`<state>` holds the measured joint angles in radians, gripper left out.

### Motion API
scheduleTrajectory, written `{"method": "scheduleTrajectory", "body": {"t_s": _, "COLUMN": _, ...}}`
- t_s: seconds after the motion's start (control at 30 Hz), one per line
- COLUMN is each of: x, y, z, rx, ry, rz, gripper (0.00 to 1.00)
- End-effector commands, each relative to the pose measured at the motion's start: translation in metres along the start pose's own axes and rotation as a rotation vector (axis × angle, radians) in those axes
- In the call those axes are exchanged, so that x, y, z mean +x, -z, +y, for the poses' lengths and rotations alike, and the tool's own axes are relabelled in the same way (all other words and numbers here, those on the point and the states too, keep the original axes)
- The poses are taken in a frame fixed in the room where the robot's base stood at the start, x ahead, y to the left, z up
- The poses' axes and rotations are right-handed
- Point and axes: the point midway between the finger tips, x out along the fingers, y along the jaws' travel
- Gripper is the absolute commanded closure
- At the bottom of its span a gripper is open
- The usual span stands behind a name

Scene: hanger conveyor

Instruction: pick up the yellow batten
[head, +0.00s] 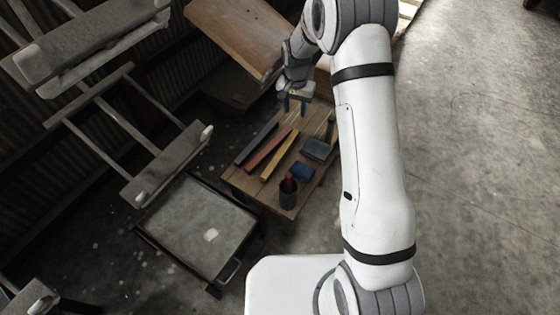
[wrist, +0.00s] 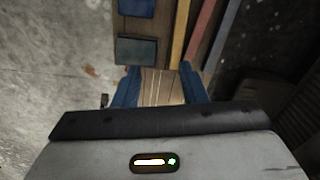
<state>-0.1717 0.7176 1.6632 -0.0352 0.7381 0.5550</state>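The yellow batten (head: 279,155) lies on a small wooden table, to the right of a red batten (head: 264,153) and a dark blue-grey batten (head: 256,144). In the wrist view the yellow batten (wrist: 179,34) runs down from the top edge, left of the red one (wrist: 198,35), and its near end is close to the right finger. My gripper (head: 293,104) is over the table's far end in the head view. In the wrist view my gripper (wrist: 159,68) has its blue fingers apart, with a light wooden surface showing between them. It is not holding the yellow batten.
The wooden table (head: 240,182) also bears a dark green box (head: 318,149), a blue block (head: 302,172) and a dark cup (head: 288,194) with something red in it. A grey-topped cart (head: 190,225) and hanging frames (head: 175,165) stand left. Open floor (head: 480,150) lies right.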

Motion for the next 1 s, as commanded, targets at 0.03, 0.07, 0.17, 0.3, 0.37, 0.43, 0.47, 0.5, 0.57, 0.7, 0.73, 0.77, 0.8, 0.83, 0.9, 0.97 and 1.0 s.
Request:
{"method": "scheduleTrajectory", "body": {"t_s": 0.03, "x": 0.044, "y": 0.003, "z": -0.008, "rx": 0.012, "ry": -0.008, "rz": -0.012, "gripper": 0.62}}
{"method": "scheduleTrajectory", "body": {"t_s": 0.07, "x": 0.060, "y": 0.005, "z": -0.012, "rx": 0.021, "ry": -0.010, "rz": -0.015, "gripper": 0.62}}
{"method": "scheduleTrajectory", "body": {"t_s": 0.17, "x": 0.105, "y": 0.009, "z": -0.024, "rx": 0.046, "ry": -0.017, "rz": -0.024, "gripper": 0.62}}
{"method": "scheduleTrajectory", "body": {"t_s": 0.3, "x": 0.155, "y": 0.013, "z": -0.038, "rx": 0.101, "ry": -0.012, "rz": -0.030, "gripper": 0.62}}
{"method": "scheduleTrajectory", "body": {"t_s": 0.37, "x": 0.170, "y": 0.014, "z": -0.044, "rx": 0.128, "ry": -0.005, "rz": -0.031, "gripper": 0.62}}
{"method": "scheduleTrajectory", "body": {"t_s": 0.43, "x": 0.184, "y": 0.014, "z": -0.049, "rx": 0.149, "ry": 0.001, "rz": -0.032, "gripper": 0.62}}
{"method": "scheduleTrajectory", "body": {"t_s": 0.47, "x": 0.188, "y": 0.013, "z": -0.051, "rx": 0.155, "ry": 0.002, "rz": -0.032, "gripper": 0.62}}
{"method": "scheduleTrajectory", "body": {"t_s": 0.5, "x": 0.193, "y": 0.013, "z": -0.053, "rx": 0.160, "ry": 0.003, "rz": -0.033, "gripper": 0.62}}
{"method": "scheduleTrajectory", "body": {"t_s": 0.57, "x": 0.200, "y": 0.012, "z": -0.056, "rx": 0.165, "ry": 0.005, "rz": -0.033, "gripper": 0.62}}
{"method": "scheduleTrajectory", "body": {"t_s": 0.7, "x": 0.216, "y": 0.011, "z": -0.058, "rx": 0.166, "ry": 0.006, "rz": -0.033, "gripper": 0.62}}
{"method": "scheduleTrajectory", "body": {"t_s": 0.73, "x": 0.219, "y": 0.010, "z": -0.058, "rx": 0.165, "ry": 0.006, "rz": -0.033, "gripper": 0.62}}
{"method": "scheduleTrajectory", "body": {"t_s": 0.77, "x": 0.222, "y": 0.010, "z": -0.058, "rx": 0.165, "ry": 0.006, "rz": -0.033, "gripper": 0.62}}
{"method": "scheduleTrajectory", "body": {"t_s": 0.8, "x": 0.224, "y": 0.010, "z": -0.058, "rx": 0.165, "ry": 0.006, "rz": -0.032, "gripper": 0.62}}
{"method": "scheduleTrajectory", "body": {"t_s": 0.83, "x": 0.226, "y": 0.010, "z": -0.058, "rx": 0.165, "ry": 0.006, "rz": -0.032, "gripper": 0.62}}
{"method": "scheduleTrajectory", "body": {"t_s": 0.9, "x": 0.233, "y": 0.010, "z": -0.057, "rx": 0.165, "ry": 0.006, "rz": -0.033, "gripper": 0.62}}
{"method": "scheduleTrajectory", "body": {"t_s": 0.97, "x": 0.243, "y": 0.009, "z": -0.056, "rx": 0.165, "ry": 0.006, "rz": -0.033, "gripper": 0.62}}
{"method": "scheduleTrajectory", "body": {"t_s": 1.0, "x": 0.250, "y": 0.009, "z": -0.055, "rx": 0.165, "ry": 0.005, "rz": -0.033, "gripper": 0.62}}
